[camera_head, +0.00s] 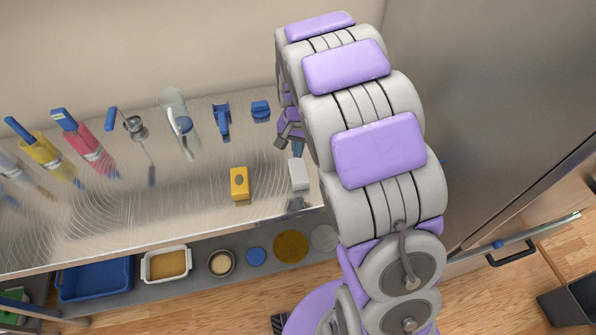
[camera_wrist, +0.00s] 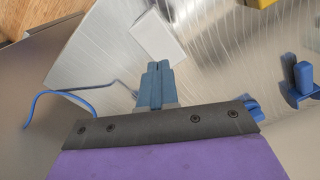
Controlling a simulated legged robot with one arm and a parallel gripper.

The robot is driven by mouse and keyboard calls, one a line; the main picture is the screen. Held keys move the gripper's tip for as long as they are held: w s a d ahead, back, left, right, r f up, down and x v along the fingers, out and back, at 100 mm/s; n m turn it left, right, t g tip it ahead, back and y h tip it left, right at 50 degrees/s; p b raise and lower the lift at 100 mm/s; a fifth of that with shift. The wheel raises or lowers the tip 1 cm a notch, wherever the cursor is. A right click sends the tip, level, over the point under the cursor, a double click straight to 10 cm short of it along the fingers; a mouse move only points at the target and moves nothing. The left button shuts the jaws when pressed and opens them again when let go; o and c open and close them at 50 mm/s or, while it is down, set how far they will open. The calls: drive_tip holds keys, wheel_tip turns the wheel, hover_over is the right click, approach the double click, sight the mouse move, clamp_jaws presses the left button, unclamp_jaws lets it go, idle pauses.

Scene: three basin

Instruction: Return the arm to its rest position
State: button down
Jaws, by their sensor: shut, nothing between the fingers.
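My gripper (camera_wrist: 158,68) shows in the wrist view with its two blue fingers together and nothing between them. Its tips point toward a white box (camera_wrist: 157,35) on the metal counter (camera_wrist: 215,70), and they look apart from it. In the head view my grey and purple arm is raised and bent over the right part of the counter (camera_head: 190,200). The white box (camera_head: 298,174) also shows beside my arm.
A yellow block (camera_head: 240,184) stands left of the white box. A shelf below holds a blue tray (camera_head: 95,280) and a white dish (camera_head: 166,264). A metal cabinet (camera_head: 490,110) is close on the right.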

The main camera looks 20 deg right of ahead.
idle(0.4)
drive_tip(key=s+r+n+g, duration=0.1)
drive_tip(key=s+r+n, duration=0.2)
drive_tip(key=s, duration=1.4)
drive_tip(key=s+r+n, duration=0.3)
drive_tip(key=s+r, duration=0.6)
drive_tip(key=s, duration=0.8)
drive_tip(key=shift+s+g, duration=0.15)
drive_tip(key=shift+g, duration=0.25)
drive_tip(key=shift+d, duration=0.1)
